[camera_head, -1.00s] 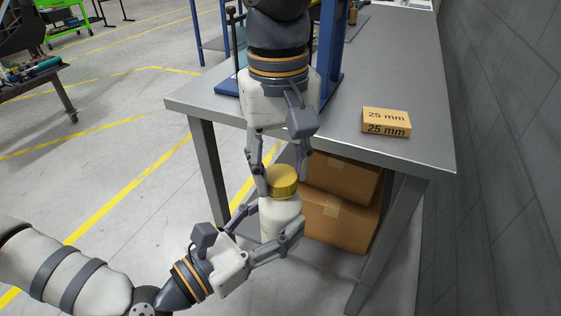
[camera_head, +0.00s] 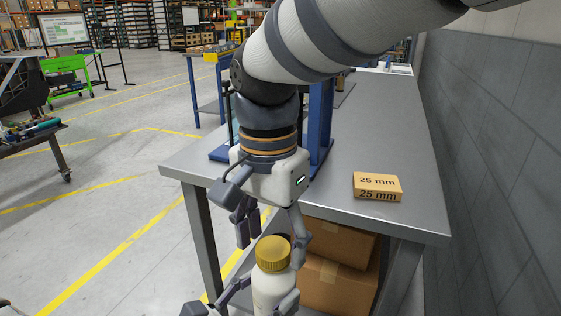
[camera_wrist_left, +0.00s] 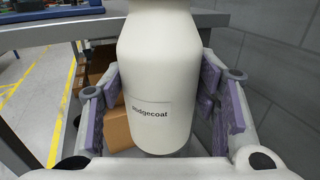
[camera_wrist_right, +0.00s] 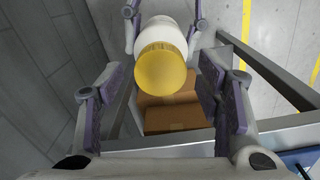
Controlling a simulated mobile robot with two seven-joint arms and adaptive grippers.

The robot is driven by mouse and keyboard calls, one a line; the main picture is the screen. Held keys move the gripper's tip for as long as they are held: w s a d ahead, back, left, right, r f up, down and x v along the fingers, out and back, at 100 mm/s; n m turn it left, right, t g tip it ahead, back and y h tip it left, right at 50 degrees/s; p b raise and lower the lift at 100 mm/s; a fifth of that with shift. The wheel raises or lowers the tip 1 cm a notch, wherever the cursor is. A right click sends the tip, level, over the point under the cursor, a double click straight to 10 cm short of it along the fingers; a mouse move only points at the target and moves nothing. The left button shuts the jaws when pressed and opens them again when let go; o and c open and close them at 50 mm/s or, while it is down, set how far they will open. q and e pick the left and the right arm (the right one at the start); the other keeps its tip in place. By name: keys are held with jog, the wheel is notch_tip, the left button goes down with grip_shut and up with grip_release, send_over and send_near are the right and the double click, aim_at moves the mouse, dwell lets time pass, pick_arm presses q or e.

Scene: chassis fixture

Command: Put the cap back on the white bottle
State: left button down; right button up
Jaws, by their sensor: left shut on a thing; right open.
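The white bottle (camera_head: 271,291) stands upright in front of the table's near edge, held in my left gripper (camera_head: 246,300), whose fingers close on both its sides. The left wrist view shows the bottle (camera_wrist_left: 160,75) between the finger pads, with a label reading in part "dgecoat". The yellow cap (camera_head: 273,253) sits on top of the bottle; whether it is fully threaded I cannot tell. My right gripper (camera_head: 272,240) is open just above the cap. In the right wrist view the cap (camera_wrist_right: 160,68) lies beyond the open fingers, with none touching it.
A grey metal table (camera_head: 375,130) stands behind, with a yellow "25 mm" block (camera_head: 377,187) near its front edge. A blue frame (camera_head: 321,130) stands on the table behind my right arm. Cardboard boxes (camera_head: 335,275) sit below the tabletop. A grey wall is at the right.

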jog(key=shift+r, duration=2.4)
jog(key=shift+c, duration=0.5)
